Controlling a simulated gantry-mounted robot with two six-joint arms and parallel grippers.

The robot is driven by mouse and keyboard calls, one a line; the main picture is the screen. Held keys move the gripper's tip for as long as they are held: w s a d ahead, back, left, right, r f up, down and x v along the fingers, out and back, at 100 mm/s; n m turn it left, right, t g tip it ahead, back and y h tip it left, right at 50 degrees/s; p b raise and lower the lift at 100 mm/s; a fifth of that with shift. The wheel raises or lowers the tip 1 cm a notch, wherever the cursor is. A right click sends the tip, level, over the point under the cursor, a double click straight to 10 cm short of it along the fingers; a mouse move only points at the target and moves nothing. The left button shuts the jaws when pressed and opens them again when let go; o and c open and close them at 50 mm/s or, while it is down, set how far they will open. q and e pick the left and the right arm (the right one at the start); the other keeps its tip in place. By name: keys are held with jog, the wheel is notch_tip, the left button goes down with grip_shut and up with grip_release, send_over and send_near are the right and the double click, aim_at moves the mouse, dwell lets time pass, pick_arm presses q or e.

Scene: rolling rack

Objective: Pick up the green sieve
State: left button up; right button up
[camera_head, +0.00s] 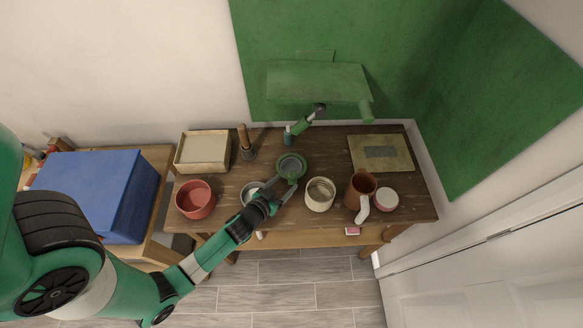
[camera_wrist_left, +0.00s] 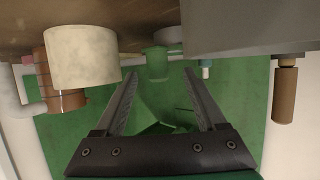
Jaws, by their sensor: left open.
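The green sieve (camera_head: 291,163) is a round green-rimmed dish with a grey middle, near the centre of the dark wooden table in the head view. My left gripper (camera_head: 287,184) is open and empty, with its fingers at the near side of the sieve. The head view does not settle whether they touch it. In the left wrist view the two fingers (camera_wrist_left: 161,78) stand wide apart. A small green shape, probably part of the sieve (camera_wrist_left: 155,63), shows between and beyond their tips. My right gripper is not in view.
On the table (camera_head: 335,143), a white pot (camera_head: 320,194) stands right of the sieve, with a brown jug (camera_head: 361,187) beyond it. A pale bowl (camera_head: 250,190) is partly hidden by my arm. A red pot (camera_head: 195,200) stands left. A green tool (camera_head: 301,124) is behind.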

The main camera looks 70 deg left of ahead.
aim_at(290, 179)
pick_arm(q)
jog(key=shift+x, duration=2.8)
jog(key=shift+w+d+r, duration=0.1)
jog(key=shift+d+r, duration=0.05)
jog(key=shift+d, duration=0.05)
grip_shut()
